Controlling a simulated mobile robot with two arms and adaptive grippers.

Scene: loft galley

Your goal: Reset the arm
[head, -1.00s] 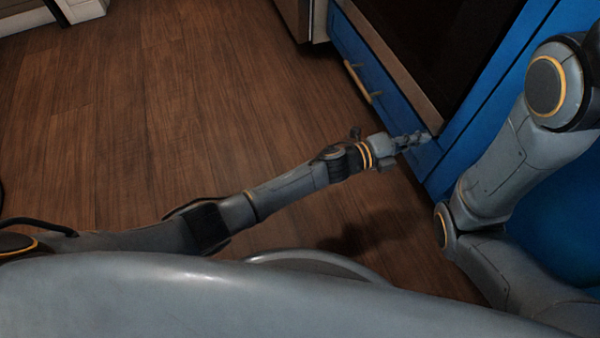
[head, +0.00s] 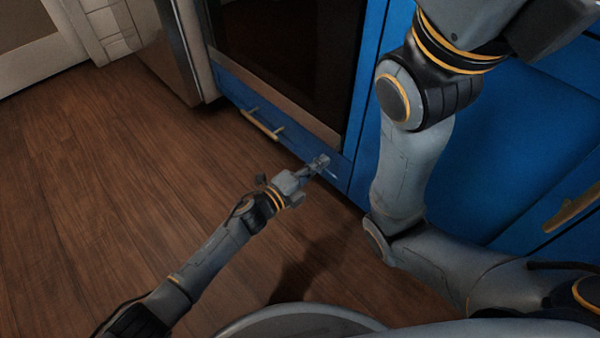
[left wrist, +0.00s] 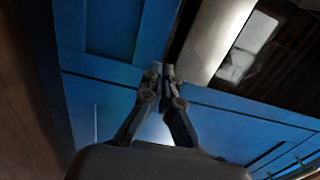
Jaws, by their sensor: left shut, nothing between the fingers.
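My left arm reaches from the lower left in the head view. My left gripper (head: 318,164) is shut and empty, in front of the blue cabinet face (head: 345,165) below the dark oven. In the left wrist view its two fingers (left wrist: 160,72) meet, with blue panels behind them. I cannot tell whether the fingertips touch the panel. My right arm (head: 410,170) rises on the right of the head view, bent at the elbow. Its gripper is out of the frame.
A blue drawer with a brass handle (head: 262,124) lies under the dark oven door (head: 290,50). Another brass handle (head: 572,208) is on the blue cabinet at the right. A steel appliance (head: 165,60) stands further left. Wooden floor (head: 100,190) is clear on the left.

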